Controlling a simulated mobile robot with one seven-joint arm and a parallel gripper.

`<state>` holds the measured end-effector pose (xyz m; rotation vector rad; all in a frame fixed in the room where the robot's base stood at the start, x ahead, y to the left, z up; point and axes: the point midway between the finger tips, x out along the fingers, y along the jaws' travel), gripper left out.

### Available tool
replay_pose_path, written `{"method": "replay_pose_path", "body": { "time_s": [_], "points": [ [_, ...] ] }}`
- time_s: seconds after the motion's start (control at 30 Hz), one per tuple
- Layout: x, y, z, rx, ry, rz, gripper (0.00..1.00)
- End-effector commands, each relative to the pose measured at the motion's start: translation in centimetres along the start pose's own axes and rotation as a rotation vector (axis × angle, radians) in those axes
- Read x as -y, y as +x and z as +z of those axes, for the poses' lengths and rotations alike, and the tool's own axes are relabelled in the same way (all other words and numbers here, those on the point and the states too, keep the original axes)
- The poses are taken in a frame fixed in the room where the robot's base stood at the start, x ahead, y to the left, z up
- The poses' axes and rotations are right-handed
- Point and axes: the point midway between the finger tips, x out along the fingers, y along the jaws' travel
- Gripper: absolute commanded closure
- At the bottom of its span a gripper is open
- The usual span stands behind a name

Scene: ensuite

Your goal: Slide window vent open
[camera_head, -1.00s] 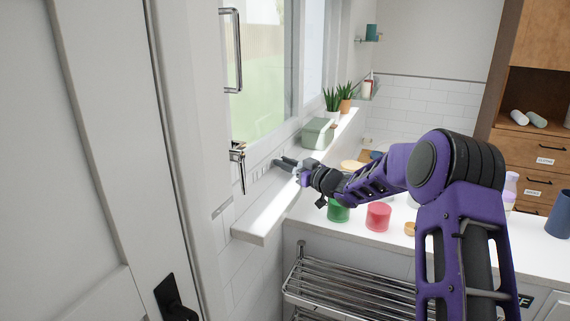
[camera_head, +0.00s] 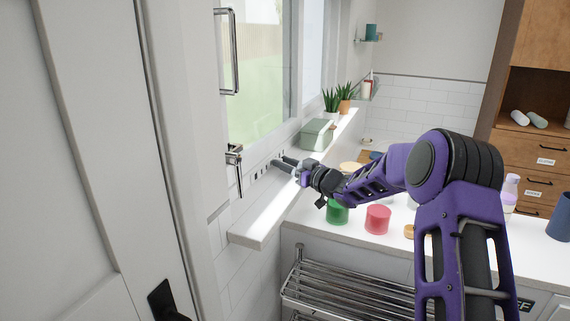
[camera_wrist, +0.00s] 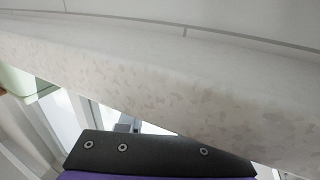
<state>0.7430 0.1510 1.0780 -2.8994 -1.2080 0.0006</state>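The window vent (camera_head: 262,173) is a low strip with a row of small slots on the bottom of the window frame, above the white sill, in the head view. Its visible slots look dark. My gripper (camera_head: 281,163) reaches over the sill, with its dark fingertips at or very close to the right part of the vent. The fingers cover part of the strip, and I cannot tell contact or the gap between them. In the wrist view a dark bolted part of my wrist shows, but neither the fingertips nor the vent can be made out clearly.
A grey-green box (camera_head: 317,134) and potted plants (camera_head: 331,103) stand on the sill (camera_head: 262,222) beyond my gripper. A green cup (camera_head: 338,212) and a red cup (camera_head: 378,219) stand on the counter below my arm. Chrome window handles (camera_head: 237,165) are to the left.

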Motion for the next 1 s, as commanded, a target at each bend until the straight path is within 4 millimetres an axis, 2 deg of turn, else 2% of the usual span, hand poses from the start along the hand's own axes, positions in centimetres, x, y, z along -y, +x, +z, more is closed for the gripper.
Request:
{"method": "replay_pose_path", "body": {
  "time_s": [0.23, 0.37, 0.8, 1.0],
  "points": [
    [-0.1, -0.4, 0.0, 0.000, -0.001, 0.001, 0.67],
    [-0.1, -1.9, 0.0, 0.002, -0.001, 0.002, 0.67],
    [-0.1, -12.3, -0.1, 0.000, -0.001, 0.003, 0.67],
    [-0.1, -15.8, 0.0, 0.000, -0.001, 0.002, 0.67]
  ]
}}
